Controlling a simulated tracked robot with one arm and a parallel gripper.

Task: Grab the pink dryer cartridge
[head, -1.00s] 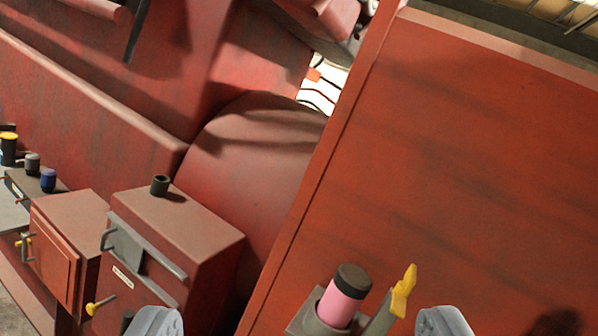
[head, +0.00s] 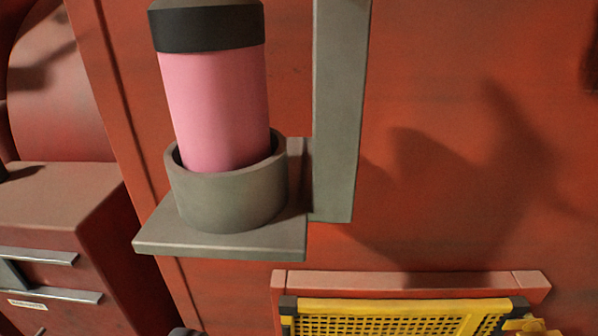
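The pink dryer cartridge (head: 215,105) with its black cap (head: 208,25) stands nearly upright, leaning slightly, in a round grey cup (head: 228,198). Its lower end is hidden inside the cup, and the cap's top is cut off by the picture's upper edge. The cup sits on a grey bracket plate (head: 220,245) in front of the red panel. I cannot make out my gripper's fingers in the head view. A small grey shape at the bottom edge is too cut off to identify.
A grey upright bar (head: 338,110) rises close to the right of the cartridge. A yellow mesh basket or grille (head: 390,322) with a red frame (head: 410,282) is below. Red boxes with grey handles (head: 40,256) stand at lower left. The red panel (head: 450,90) fills the right.

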